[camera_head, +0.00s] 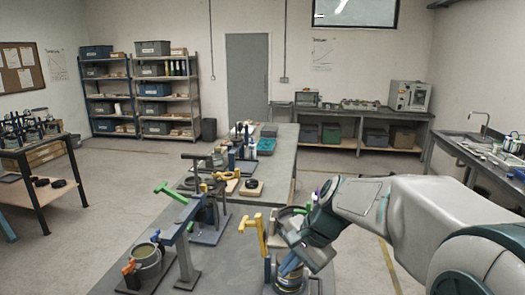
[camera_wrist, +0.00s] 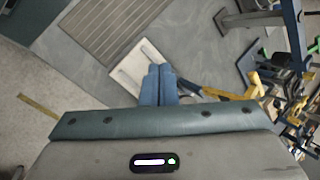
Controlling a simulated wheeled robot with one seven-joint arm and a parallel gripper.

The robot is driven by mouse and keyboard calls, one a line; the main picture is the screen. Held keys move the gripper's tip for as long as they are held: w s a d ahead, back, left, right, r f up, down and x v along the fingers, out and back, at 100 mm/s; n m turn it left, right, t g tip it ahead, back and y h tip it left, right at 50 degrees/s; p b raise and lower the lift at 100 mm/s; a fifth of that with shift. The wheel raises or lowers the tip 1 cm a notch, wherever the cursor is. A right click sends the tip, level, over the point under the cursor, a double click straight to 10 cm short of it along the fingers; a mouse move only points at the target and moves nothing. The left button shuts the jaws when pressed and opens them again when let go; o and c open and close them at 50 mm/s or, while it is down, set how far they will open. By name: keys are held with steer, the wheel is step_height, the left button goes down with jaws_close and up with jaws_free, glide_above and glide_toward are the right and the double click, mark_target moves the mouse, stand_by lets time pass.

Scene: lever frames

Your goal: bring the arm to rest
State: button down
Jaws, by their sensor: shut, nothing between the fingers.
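My gripper (camera_head: 291,265) is at the end of my arm, which reaches in from the right in the head view. Its fingers point down over the near part of the grey table (camera_head: 235,240). In the wrist view the two blue fingers (camera_wrist: 158,84) are together with nothing between them. In the head view the fingers overlap a round dark and yellow item (camera_head: 290,281); I cannot tell whether they touch it. A frame with a yellow lever (camera_head: 252,228) stands just left of my gripper.
A frame with a green lever (camera_head: 171,193) and a grey pot (camera_head: 145,262) with an orange handle stand further left on the table. A dark upright frame (camera_head: 196,165) stands behind. Shelves (camera_head: 152,90) and a back bench (camera_head: 345,112) are far off. Open floor lies left of the table.

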steer(key=s+d+f+n+t+h+b, duration=0.1)
steer(key=s+d+f+n+h, duration=0.1)
steer(key=s+d+n, duration=0.2)
steer(key=s+d+f+n+t+h+b, duration=0.1)
steer(key=s+d+f+n+h, duration=0.1)
steer(key=s, duration=0.9)
steer(key=shift+s+d+n+h+b, duration=0.3)
steer(key=shift+d+n+h, duration=0.3)
steer(key=shift+d+n, duration=0.95)
steer(key=shift+d, duration=0.15)
